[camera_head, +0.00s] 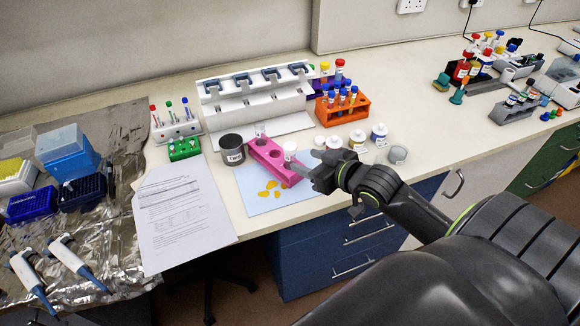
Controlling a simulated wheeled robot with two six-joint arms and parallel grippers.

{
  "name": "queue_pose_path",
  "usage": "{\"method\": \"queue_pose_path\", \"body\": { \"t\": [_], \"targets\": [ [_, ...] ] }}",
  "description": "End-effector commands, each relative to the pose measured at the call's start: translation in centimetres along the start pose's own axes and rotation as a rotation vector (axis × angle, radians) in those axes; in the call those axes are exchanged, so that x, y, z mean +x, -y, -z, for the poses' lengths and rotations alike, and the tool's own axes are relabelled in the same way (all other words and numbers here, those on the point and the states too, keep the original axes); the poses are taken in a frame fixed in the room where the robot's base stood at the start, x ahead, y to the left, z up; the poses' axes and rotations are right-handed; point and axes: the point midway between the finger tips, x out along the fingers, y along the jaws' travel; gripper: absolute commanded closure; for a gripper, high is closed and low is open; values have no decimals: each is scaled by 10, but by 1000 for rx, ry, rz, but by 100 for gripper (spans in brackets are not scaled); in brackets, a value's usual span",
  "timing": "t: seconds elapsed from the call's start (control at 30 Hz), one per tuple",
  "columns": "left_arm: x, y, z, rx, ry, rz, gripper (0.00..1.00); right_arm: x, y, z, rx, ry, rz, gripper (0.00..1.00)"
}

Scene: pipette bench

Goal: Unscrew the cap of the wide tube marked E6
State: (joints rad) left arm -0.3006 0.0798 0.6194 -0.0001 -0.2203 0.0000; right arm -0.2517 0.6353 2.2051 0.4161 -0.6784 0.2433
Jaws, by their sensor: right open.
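A pink rack (264,158) stands on a light blue sheet at the middle of the bench. A wide tube with a white cap (290,147) stands upright in its right part. I cannot read an E6 mark on the tube at this size. My right gripper (308,164) is open, just right of the pink rack and close to the white-capped tube. Its fingers look empty, and I cannot tell whether they touch anything. My left gripper is not in view.
A dark grey pot (232,150) stands left of the rack. Small white jars (357,140) and an orange rack (342,110) stand to the right. A white pipette stand (255,95) is behind. Papers (182,210) lie to the left.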

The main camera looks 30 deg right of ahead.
Motion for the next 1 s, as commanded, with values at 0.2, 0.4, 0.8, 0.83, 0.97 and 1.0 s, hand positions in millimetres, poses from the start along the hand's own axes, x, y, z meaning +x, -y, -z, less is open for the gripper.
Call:
{"method": "queue_pose_path", "body": {
  "t": [0.2,0.4,0.8,0.83,0.97,1.0],
  "targets": [
    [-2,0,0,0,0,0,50,23,0,0,1,1,-1,49],
    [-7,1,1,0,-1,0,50,36,0,2,3,0,0,49],
    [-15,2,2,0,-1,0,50,76,-1,2,0,1,-1,49],
    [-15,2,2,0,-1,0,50,76,-1,1,0,1,-1,49],
    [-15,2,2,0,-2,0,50,76,-1,1,-1,1,-1,49],
    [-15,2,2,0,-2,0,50,76,-1,1,-1,1,-1,49]
  ]
}}
